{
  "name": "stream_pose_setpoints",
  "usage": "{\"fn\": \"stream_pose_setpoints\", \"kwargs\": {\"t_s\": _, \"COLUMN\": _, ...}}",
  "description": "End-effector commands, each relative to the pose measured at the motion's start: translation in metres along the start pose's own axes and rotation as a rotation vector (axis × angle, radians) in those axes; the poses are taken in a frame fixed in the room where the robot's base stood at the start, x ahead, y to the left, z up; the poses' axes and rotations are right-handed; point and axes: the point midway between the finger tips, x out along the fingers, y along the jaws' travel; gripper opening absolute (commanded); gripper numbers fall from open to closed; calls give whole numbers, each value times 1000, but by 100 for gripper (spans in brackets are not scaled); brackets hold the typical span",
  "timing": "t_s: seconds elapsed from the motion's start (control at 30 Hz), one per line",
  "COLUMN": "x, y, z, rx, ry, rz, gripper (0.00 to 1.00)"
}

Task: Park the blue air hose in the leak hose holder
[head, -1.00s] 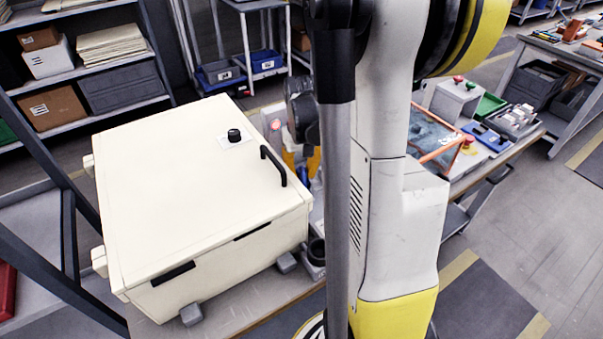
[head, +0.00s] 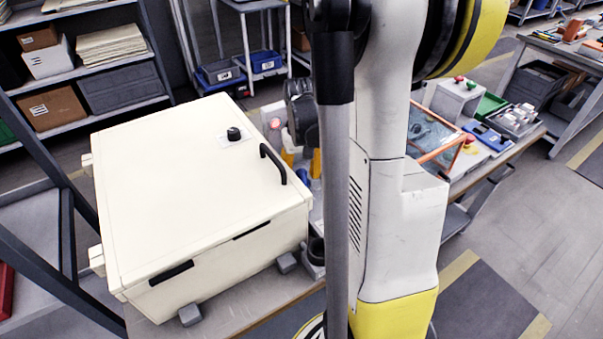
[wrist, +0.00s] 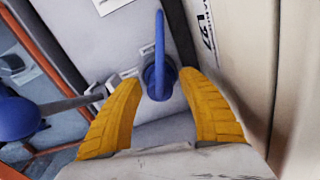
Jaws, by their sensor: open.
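My gripper (wrist: 160,74) is open in the wrist view, with one yellow finger on each side of a blue piece. That piece, seemingly the blue air hose (wrist: 159,38), is a thin blue upright strip above a round blue part. The fingers look apart from it on both sides. In the head view my gripper (head: 302,166) is partly hidden behind the cream cabinet and my arm, with a small blue part (head: 303,176) just below it. I cannot make out the leak hose holder for certain, or whether the hose sits in it.
The cream cabinet (head: 190,190) with its black handle (head: 273,164) stands close left of my gripper. In the wrist view a blue ball (wrist: 16,117) and a metal rod lie at left, by an orange-framed box. That box (head: 432,135) is right of my arm.

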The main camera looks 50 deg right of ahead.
Motion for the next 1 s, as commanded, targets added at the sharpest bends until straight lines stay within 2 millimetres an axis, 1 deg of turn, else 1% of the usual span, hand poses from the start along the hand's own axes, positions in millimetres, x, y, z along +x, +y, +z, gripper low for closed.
{"fn": "stream_pose_setpoints", "kwargs": {"t_s": 0.07, "x": -4, "y": 0, "z": 0, "rx": 0, "ry": 0, "rz": 0, "gripper": 48}}
{"fn": "stream_pose_setpoints", "kwargs": {"t_s": 0.17, "x": -16, "y": 0, "z": 0, "rx": 0, "ry": 0, "rz": 0, "gripper": 48}}
{"fn": "stream_pose_setpoints", "kwargs": {"t_s": 0.27, "x": -37, "y": 0, "z": 0, "rx": 0, "ry": 0, "rz": 0, "gripper": 48}}
{"fn": "stream_pose_setpoints", "kwargs": {"t_s": 0.4, "x": -69, "y": 0, "z": 0, "rx": 0, "ry": 0, "rz": 0, "gripper": 48}}
{"fn": "stream_pose_setpoints", "kwargs": {"t_s": 0.5, "x": -90, "y": 0, "z": 0, "rx": 0, "ry": 0, "rz": 0, "gripper": 48}}
{"fn": "stream_pose_setpoints", "kwargs": {"t_s": 0.6, "x": -105, "y": 0, "z": 0, "rx": 0, "ry": 0, "rz": 0, "gripper": 48}}
{"fn": "stream_pose_setpoints", "kwargs": {"t_s": 0.77, "x": -118, "y": 0, "z": 0, "rx": 0, "ry": 0, "rz": 0, "gripper": 48}}
{"fn": "stream_pose_setpoints", "kwargs": {"t_s": 1.0, "x": -120, "y": 0, "z": 0, "rx": 0, "ry": 0, "rz": 0, "gripper": 48}}
